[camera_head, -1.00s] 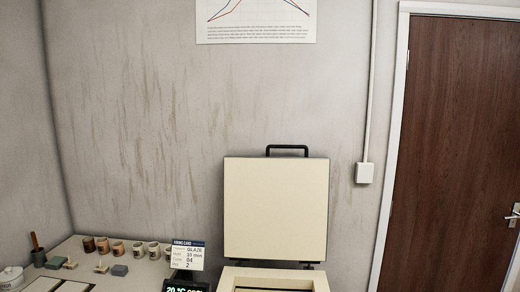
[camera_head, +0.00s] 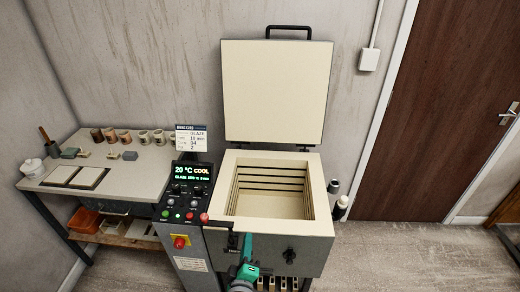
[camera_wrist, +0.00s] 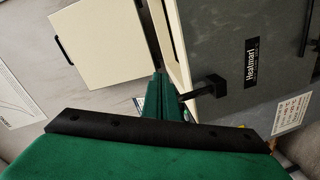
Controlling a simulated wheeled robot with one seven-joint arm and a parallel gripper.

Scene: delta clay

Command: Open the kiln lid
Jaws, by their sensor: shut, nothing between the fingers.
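The kiln (camera_head: 310,244) stands in the middle of the head view, with its square chamber open at the top. The kiln lid (camera_head: 275,92) is upright behind the chamber, its cream inner face toward me and a black handle (camera_head: 289,31) on its top edge. In the wrist view the raised lid (camera_wrist: 103,45) shows at the upper left. My green gripper (camera_head: 246,268) is low at the kiln's front, near a dark latch fitting, and apart from the lid. It is shut and empty. The wrist view shows my gripper (camera_wrist: 160,100) close to a black knob (camera_wrist: 205,87) on the kiln's front.
A control panel (camera_head: 185,194) reading 20 °C COOL stands left of the kiln, with a firing card (camera_head: 191,138) behind it. A table (camera_head: 105,155) with several cups is further left. Dark bottles stand by the kiln's right side. The floor at right is clear.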

